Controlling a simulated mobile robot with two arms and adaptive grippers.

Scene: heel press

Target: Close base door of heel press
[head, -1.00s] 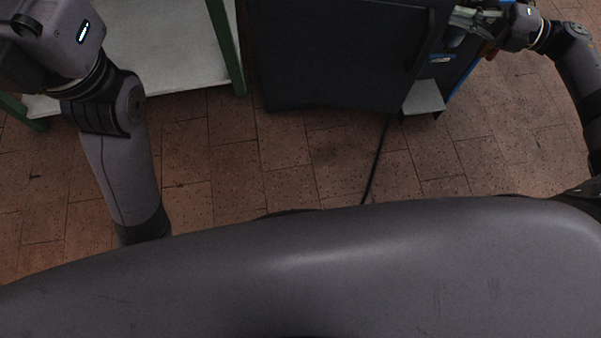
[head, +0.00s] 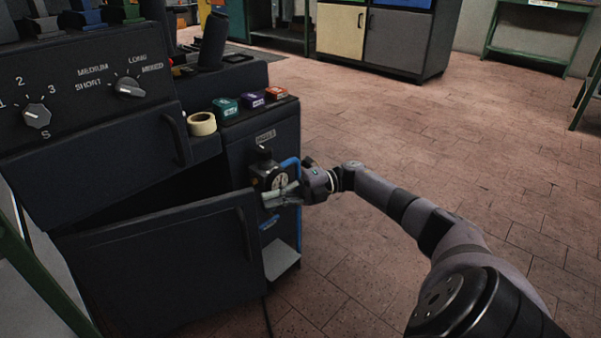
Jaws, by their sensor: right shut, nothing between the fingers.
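The heel press (head: 85,155) is a dark machine at the left of the head view. Its base door (head: 165,270) is a dark panel low on the front with a vertical handle (head: 245,236) near its right edge. The door stands ajar, with a dark gap between its top edge and the body. My right gripper (head: 277,198) is shut and empty, just right of the door's free edge and in front of the gauge (head: 275,180). I cannot tell whether it touches the door. My left gripper is out of view.
An upper drawer front (head: 110,150) with a handle sits above the door. Tape (head: 202,124) and small coloured boxes (head: 250,101) lie on the press's side top. A small pale step (head: 280,260) juts out low at the right. The tiled floor to the right is open.

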